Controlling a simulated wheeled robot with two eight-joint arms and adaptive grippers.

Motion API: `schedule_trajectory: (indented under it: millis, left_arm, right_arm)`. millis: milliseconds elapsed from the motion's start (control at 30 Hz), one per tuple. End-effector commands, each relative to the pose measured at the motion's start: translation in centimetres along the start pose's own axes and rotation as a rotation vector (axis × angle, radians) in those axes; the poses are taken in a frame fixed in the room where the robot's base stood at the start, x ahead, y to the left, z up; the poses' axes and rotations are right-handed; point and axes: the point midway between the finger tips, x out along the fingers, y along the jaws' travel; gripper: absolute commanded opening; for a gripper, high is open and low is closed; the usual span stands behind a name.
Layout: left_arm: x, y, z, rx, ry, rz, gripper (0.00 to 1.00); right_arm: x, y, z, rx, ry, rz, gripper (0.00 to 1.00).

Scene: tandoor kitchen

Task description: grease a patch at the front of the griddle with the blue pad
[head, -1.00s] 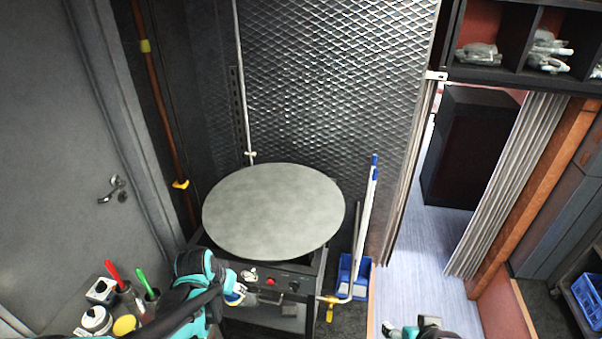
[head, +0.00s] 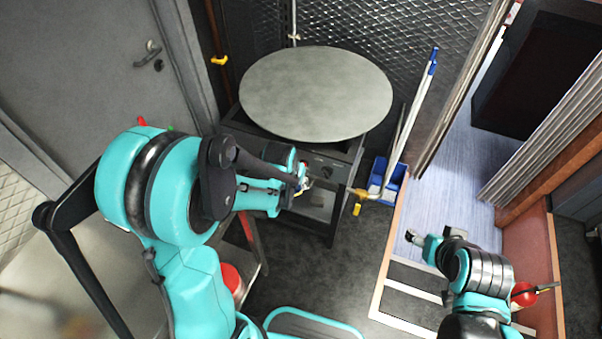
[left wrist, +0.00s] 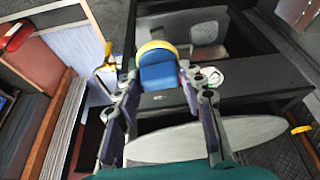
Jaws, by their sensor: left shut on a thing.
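The griddle (head: 316,93) is a round grey plate on a dark stand, bare on top. In the left wrist view part of the griddle (left wrist: 235,132) shows below the stand. My left gripper (left wrist: 158,100) is shut on the blue pad (left wrist: 158,78), which has a yellow edge and sits between the fingertips. In the head view my left gripper (head: 302,178) is in front of the stand's control panel, below the griddle's front edge; the pad is hard to make out there. My right gripper (head: 414,238) is low at the right, away from the griddle; its finger state is unclear.
A blue bucket (head: 385,174) with white-handled tools stands right of the stand. A yellow-handled valve (head: 357,207) sticks out near the stand's right front. A metal mesh wall (head: 420,50) stands behind. A counter (head: 60,280) is at left, partly behind my arm.

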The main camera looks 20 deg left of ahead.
Motion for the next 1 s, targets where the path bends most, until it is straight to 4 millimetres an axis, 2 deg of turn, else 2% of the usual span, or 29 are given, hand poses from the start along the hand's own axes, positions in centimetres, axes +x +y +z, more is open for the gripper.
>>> schedule_trajectory:
  millis: [33, 167, 300, 500, 600, 700, 800, 1000]
  left_arm:
    - [0.0, -0.6, -2.4, -0.002, 0.0, -0.001, 0.05]
    - [0.6, -2.7, -8.7, -0.002, -0.001, -0.001, 0.05]
    - [1.1, -5.6, -15.4, -0.002, -0.002, 0.0, 0.05]
    - [1.5, -11.0, -24.1, 0.0, -0.001, 0.001, 0.05]
    - [1.5, -13.9, -27.5, 0.001, 0.001, 0.001, 0.05]
    - [1.4, -16.4, -30.0, 0.003, 0.002, 0.002, 0.05]
    - [1.2, -18.2, -31.5, 0.005, 0.003, 0.003, 0.05]
    - [1.4, -19.6, -32.4, 0.008, 0.004, 0.003, 0.05]
  right_arm:
    - [-0.6, 0.0, -0.4, 0.0, 0.0, 0.0, 0.64]
    - [-1.6, 0.0, -1.2, 0.0, 0.0, 0.0, 0.64]
    - [-2.8, 0.0, -2.0, 0.0, 0.0, 0.0, 0.64]
    - [-4.5, 0.0, -3.2, 0.0, 0.0, 0.0, 0.64]
    - [-5.3, 0.0, -3.8, 0.0, 0.0, 0.0, 0.64]
    - [-6.0, 0.0, -4.3, 0.0, 0.0, 0.0, 0.64]
    - [-6.4, 0.0, -4.6, 0.0, 0.0, 0.0, 0.64]
    - [-6.5, 0.0, -4.7, 0.0, 0.0, 0.0, 0.64]
